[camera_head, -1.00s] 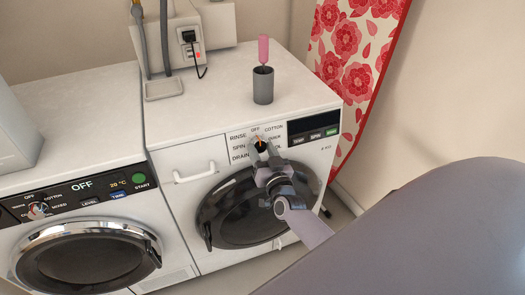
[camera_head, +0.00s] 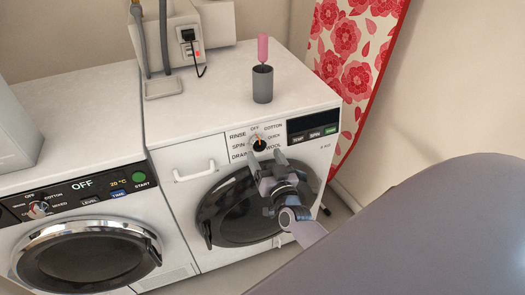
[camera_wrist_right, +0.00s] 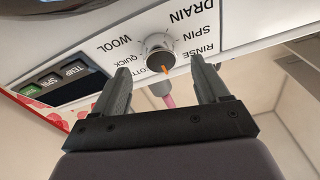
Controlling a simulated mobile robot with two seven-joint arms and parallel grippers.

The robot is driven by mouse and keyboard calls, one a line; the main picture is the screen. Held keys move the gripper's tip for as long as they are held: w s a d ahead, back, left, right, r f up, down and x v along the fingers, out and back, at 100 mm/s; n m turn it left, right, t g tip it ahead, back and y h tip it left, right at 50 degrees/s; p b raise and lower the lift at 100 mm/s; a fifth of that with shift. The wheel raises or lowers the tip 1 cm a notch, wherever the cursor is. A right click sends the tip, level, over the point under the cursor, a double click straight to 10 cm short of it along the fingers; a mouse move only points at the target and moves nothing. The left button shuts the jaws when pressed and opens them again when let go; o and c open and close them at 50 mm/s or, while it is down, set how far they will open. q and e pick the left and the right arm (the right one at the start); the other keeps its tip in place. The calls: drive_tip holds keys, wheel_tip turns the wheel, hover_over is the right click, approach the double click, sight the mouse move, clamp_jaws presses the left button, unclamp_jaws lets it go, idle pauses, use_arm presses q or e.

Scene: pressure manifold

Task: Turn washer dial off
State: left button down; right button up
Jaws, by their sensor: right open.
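The washer dial (camera_head: 259,146) is a dark round knob with an orange mark on the right-hand machine's white panel. Around it are the labels OFF, COTTON, QUICK, WOOL, RINSE, SPIN and DRAIN. In the right wrist view the dial (camera_wrist_right: 161,60) shows upside down, its orange mark pointing between RINSE and COTTON, toward the OFF side. My right gripper (camera_head: 266,157) is open and empty just in front of and below the dial. In the wrist view its fingers (camera_wrist_right: 160,75) stand apart either side of the dial, not visibly touching it. My left gripper is out of view.
A second machine (camera_head: 90,193) with its own dial (camera_head: 39,209) and an OFF display stands at left. A grey cup (camera_head: 263,85) with a pink-topped item (camera_head: 263,50) stands on the washer top. A flowered red board (camera_head: 360,60) leans at right.

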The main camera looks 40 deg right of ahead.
drive_tip(key=shift+v, duration=1.9)
drive_tip(key=s+a+f+n+g+y+p, duration=0.1)
drive_tip(key=s+a+f+n+g+y, duration=0.2)
drive_tip(key=s+a, duration=0.3)
drive_tip(key=s+a+f+n+g+y+p, duration=0.1)
drive_tip(key=s+a+f+n+g+y, duration=0.2)
drive_tip(key=s, duration=0.9)
drive_tip(key=a+n+g, duration=0.1)
drive_tip(key=a+g, duration=0.1)
drive_tip(key=a, duration=0.1)
drive_tip(key=shift+s+n+y+p, duration=0.3)
drive_tip(key=shift+s+y+p, duration=0.1)
drive_tip(key=shift+a+f, duration=0.15)
